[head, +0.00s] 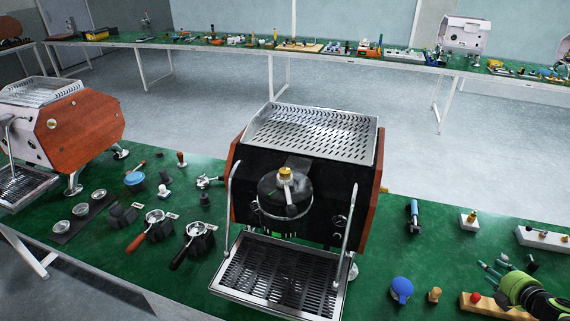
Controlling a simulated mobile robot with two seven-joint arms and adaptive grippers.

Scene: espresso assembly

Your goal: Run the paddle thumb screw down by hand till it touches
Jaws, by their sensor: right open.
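The espresso machine (305,215) stands in the middle of the green bench, with a black front and wooden side panels. On its front is a round black group head (270,188) with a small paddle lever. A brass knurled screw (286,173) stands upright on top of the group head; I take it for the paddle thumb screw. Whether its lower end touches anything is hidden. My right gripper (505,266) is at the lower right, open, far from the screw, above the bench near a wooden block. My left gripper is not in view.
A wooden block (480,299) with a red-topped piece lies by my right gripper. A blue round tool (401,289), a brass-topped piece (435,294) and a blue-handled tool (414,214) stand right of the machine. Portafilters (194,240) and baskets lie left. Another machine (70,125) stands far left.

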